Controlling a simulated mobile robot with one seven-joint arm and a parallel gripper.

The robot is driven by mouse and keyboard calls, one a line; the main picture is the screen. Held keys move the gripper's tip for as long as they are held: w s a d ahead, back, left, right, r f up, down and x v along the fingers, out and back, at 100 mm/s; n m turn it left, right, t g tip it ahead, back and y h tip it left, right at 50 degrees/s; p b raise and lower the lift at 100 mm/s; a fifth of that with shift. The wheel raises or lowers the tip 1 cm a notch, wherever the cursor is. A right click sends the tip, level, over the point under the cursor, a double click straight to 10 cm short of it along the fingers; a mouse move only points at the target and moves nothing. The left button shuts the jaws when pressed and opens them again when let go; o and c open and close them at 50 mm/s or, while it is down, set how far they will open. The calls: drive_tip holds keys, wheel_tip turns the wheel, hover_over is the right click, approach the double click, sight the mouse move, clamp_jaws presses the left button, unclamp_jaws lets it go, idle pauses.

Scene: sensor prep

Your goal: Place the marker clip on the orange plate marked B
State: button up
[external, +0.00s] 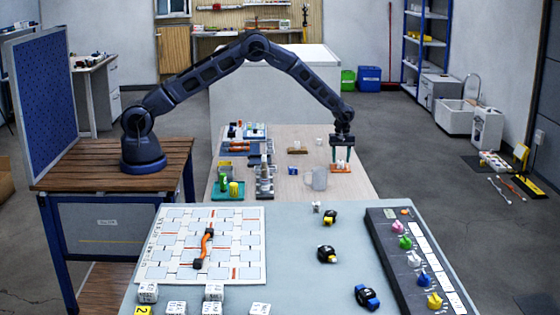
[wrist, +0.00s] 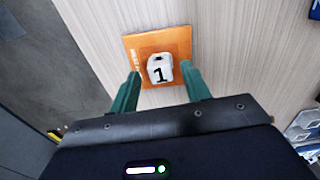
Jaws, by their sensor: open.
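An orange plate (external: 341,168) lies on the pale wood table under my gripper (external: 341,153). The wrist view shows the same plate (wrist: 181,42) with small pale lettering on its left edge, too small to read. A small white piece (wrist: 160,68) with a black "1", apparently the marker clip, shows over the plate. It appears to rest on the plate. My gripper (wrist: 163,85) is open, its two green fingers on either side of the white piece with visible gaps. In the external view the fingers mostly hide the piece.
A clear mug (external: 317,179) stands left of the plate. Trays and tools (external: 240,150) fill the table's left side. The grey front table (external: 330,285) holds several small items.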

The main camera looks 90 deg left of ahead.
wheel_tip(320, 180, up, 12)
wheel_tip(320, 180, up, 17)
drive_tip(key=m+t, duration=0.1)
drive_tip(key=m, duration=0.3)
hover_over(341, 161)
drive_tip(key=s+d, duration=0.5)
drive_tip(key=s, duration=0.5)
drive_tip(key=s+d+r+m+t, duration=0.1)
drive_tip(key=s+d+r+m, duration=0.35)
drive_tip(key=s+r, duration=1)
drive_tip(key=s+d+r+m+t, duration=0.1)
drive_tip(key=s+d+m, duration=0.1)
drive_tip(key=s, duration=0.7)
drive_tip(key=s+d+r+m, duration=0.2)
drive_tip(key=s+d+m, duration=0.1)
drive_tip(key=s, duration=0.7)
drive_tip(key=s+d+f+m, duration=0.1)
drive_tip(key=s+f+m, duration=0.1)
drive_tip(key=s, duration=0.7)
drive_tip(key=s+d+f+m+t, duration=0.1)
drive_tip(key=s+f+m, duration=0.1)
drive_tip(key=s, duration=0.6)
drive_tip(key=shift+s+d+f+t, duration=0.15)
drive_tip(key=shift+s+f+t, duration=0.05)
drive_tip(key=shift+s+t, duration=0.15)
